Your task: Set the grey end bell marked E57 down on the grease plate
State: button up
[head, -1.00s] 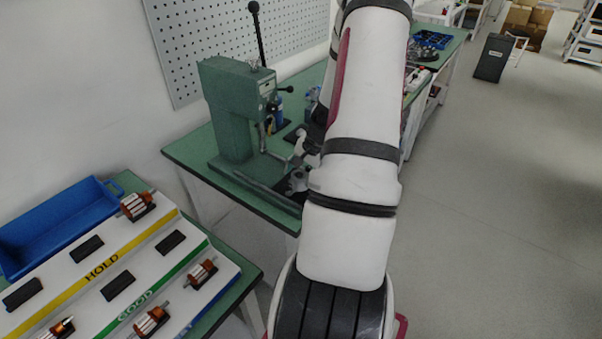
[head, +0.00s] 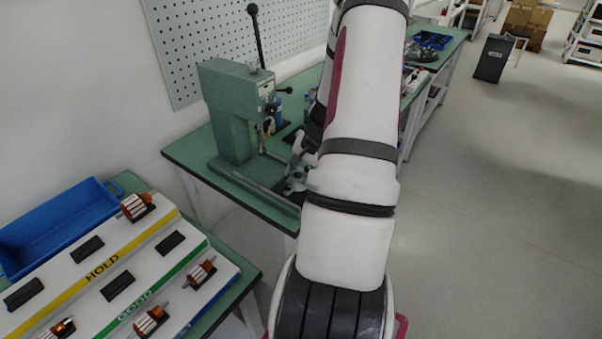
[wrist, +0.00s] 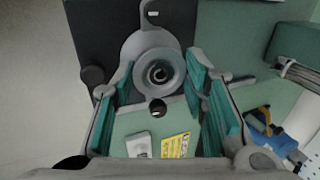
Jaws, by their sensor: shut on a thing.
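A grey end bell (wrist: 158,72) with a round hub and an ear at its top sits between my fingertips in the wrist view. No marking on it can be read. My gripper (wrist: 160,80) has teal pads and is shut on the end bell. A dark square plate (wrist: 100,25), which looks like the grease plate, lies behind the end bell; whether they touch cannot be told. In the head view the end bell (head: 296,181) shows near the bench's front edge, beside my arm, which hides most of my gripper.
A green press (head: 232,110) stands on the green bench (head: 190,150), left of my gripper. A yellow label (wrist: 175,146) and blue-yellow items (wrist: 265,125) lie on the bench in the wrist view. A sorting rack (head: 140,265) and blue bin (head: 55,225) are at lower left.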

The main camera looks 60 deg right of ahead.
jog(key=shift+r+p, duration=0.7)
jog(key=shift+r, duration=0.9)
jog(key=shift+d, duration=0.1)
jog(key=shift+w, duration=0.1)
